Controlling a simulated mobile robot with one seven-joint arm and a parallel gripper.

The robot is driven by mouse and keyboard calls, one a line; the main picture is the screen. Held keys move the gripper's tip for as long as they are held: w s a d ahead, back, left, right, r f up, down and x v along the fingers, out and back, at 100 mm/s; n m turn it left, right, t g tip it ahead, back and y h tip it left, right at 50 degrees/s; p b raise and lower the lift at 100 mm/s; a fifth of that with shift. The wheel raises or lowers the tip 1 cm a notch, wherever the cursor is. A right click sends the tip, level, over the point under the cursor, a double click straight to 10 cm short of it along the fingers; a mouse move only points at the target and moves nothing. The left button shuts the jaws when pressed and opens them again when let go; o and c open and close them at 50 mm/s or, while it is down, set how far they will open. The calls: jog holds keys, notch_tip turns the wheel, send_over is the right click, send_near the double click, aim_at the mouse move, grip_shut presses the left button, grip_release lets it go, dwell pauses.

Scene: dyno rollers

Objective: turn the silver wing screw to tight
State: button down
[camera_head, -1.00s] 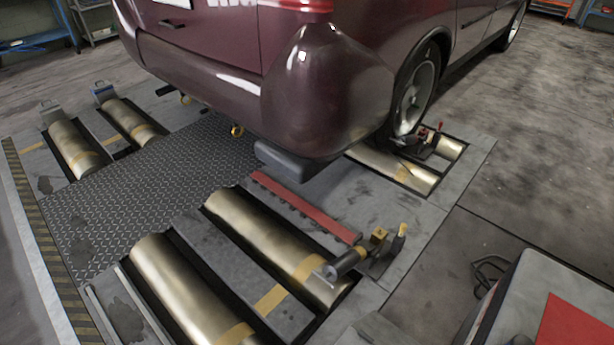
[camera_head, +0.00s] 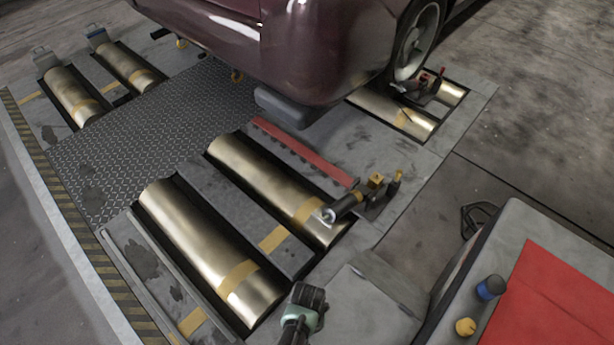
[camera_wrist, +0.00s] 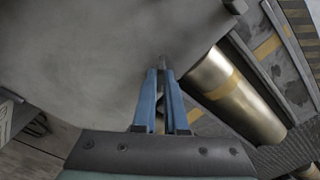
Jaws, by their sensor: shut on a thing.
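In the wrist view, my gripper (camera_wrist: 163,74) has two blue fingers closed together at their tips. They are shut on a small grey piece (camera_wrist: 163,62) that sticks out beyond the tips. It is mostly covered by the fingers and looks to be the silver wing screw, but its wings and its turn angle cannot be made out. A broad grey surface (camera_wrist: 80,60) lies beyond the tips. In the head view, the dark and pale green end of my arm shows at the bottom centre, beside a grey box top (camera_head: 365,310); the fingertips are hidden there.
Brass rollers (camera_head: 195,240) sit in the floor to the left. A bracket with yellow knobs (camera_head: 376,185) stands at a roller's end. A maroon car (camera_head: 330,50) is at the back. A red sheet (camera_head: 560,300), a blue-topped item (camera_head: 490,288) and a yellow knob (camera_head: 465,327) are at the right.

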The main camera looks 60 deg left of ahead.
jog(key=m+p, duration=0.1)
jog(key=m, duration=0.6)
dwell(0.6)
jog(key=c, duration=1)
grip_release()
jog(key=shift+o, duration=0.2)
jog(key=shift+r, duration=0.1)
notch_tip(320, 180, up, 13)
jog(key=p, duration=0.7)
